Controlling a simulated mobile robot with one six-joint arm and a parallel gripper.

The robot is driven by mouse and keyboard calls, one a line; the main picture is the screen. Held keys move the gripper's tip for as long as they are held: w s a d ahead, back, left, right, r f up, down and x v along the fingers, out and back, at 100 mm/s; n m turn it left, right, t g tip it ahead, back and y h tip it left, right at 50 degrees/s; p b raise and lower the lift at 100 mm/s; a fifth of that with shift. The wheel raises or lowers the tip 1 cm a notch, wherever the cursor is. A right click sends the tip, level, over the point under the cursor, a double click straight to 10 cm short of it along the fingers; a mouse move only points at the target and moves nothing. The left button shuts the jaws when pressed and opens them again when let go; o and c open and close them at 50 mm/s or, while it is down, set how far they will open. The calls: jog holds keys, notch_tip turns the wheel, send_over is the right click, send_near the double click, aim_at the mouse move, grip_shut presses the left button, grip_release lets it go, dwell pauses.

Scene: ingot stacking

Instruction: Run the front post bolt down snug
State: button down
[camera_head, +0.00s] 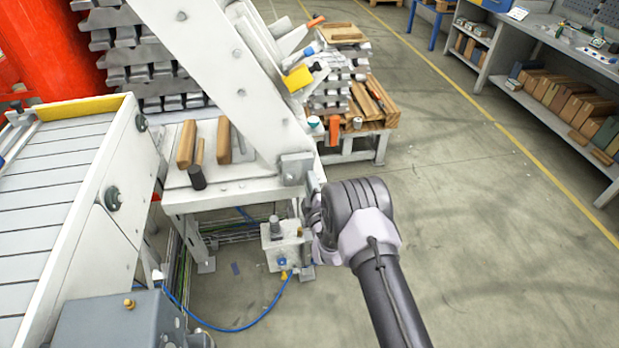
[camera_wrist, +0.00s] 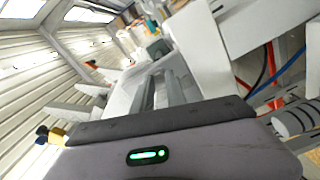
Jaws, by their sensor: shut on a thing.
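The white slanted post (camera_head: 240,90) comes down to a grey foot block (camera_head: 296,166) at the front corner of a white bench. My gripper (camera_head: 312,212) is beside that corner, just below the foot block, reaching in from the right. In the wrist view its fingers (camera_wrist: 160,94) point toward pale metal structure. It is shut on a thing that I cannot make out. I cannot pick out the front post bolt in either view; the gripper and the post's edge may hide it.
A grey valve box (camera_head: 283,244) with a blue hose stands close below-left of my gripper. Wooden blocks (camera_head: 186,144) and a dark-handled tool (camera_head: 197,177) lie on the bench (camera_head: 235,192). A pallet with stacked ingots (camera_head: 335,90) stands behind. The floor to the right is open.

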jog(key=shift+m, duration=0.8)
jog(key=m, duration=0.3)
jog(key=m, duration=0.3)
jog(key=shift+m, duration=0.3)
jog(key=c, duration=1.6)
grip_release()
jog(key=shift+s, duration=0.1)
jog(key=shift+p+v, duration=0.8)
jog(key=shift+v, duration=1.6)
